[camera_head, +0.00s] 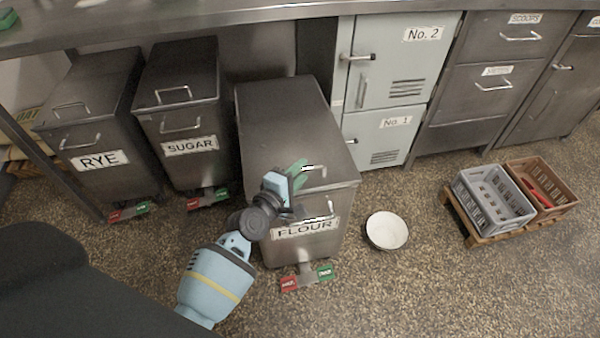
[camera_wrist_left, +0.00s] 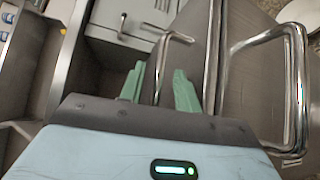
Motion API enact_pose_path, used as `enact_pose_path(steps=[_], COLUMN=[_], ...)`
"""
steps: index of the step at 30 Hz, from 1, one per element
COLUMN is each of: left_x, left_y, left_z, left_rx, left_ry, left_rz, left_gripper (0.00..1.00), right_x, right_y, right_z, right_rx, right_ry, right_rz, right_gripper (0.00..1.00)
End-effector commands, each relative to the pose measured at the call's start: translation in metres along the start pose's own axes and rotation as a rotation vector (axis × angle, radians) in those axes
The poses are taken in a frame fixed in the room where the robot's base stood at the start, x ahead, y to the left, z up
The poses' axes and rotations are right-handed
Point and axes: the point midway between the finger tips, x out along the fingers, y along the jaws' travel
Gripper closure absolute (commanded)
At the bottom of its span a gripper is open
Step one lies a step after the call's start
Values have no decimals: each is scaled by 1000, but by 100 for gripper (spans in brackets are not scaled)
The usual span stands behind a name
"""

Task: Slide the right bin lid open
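The right bin, labelled FLOUR (camera_head: 300,228), is a dark metal bin with a flat lid (camera_head: 285,110) that lies closed over its top. The lid handle (camera_head: 316,167) is a small bright bar near the lid's front edge. My left gripper (camera_head: 301,170), with green fingers, is at this handle. In the left wrist view, the fingers (camera_wrist_left: 160,88) are spread, one on each side of a bar of the lid handle (camera_wrist_left: 165,50), with visible gaps. The front handle (camera_wrist_left: 298,90) of the bin is to the right there. My right gripper is not in view.
SUGAR (camera_head: 190,147) and RYE (camera_head: 99,161) bins stand to the left. A counter (camera_head: 200,14) overhangs behind the bins. A white bowl (camera_head: 387,230) sits on the floor to the right. Grey (camera_head: 493,200) and brown (camera_head: 545,186) crates rest on a pallet farther right.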

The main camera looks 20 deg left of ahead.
Motion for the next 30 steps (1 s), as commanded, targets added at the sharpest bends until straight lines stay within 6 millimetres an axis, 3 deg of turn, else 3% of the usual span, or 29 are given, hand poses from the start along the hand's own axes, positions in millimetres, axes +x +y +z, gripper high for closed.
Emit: enact_pose_path(steps=[11, 19, 30], left_x=[6, 6, 7], left_y=[0, 0, 0], left_z=[0, 0, -2], left_rx=[0, 1, 1], left_ry=[0, 0, 0], left_rz=[0, 0, 0], left_gripper=[67, 100, 100], right_x=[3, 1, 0], right_y=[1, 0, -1], right_z=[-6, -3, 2], right_rx=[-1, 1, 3], right_ry=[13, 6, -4], right_rz=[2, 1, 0], right_gripper=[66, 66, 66])
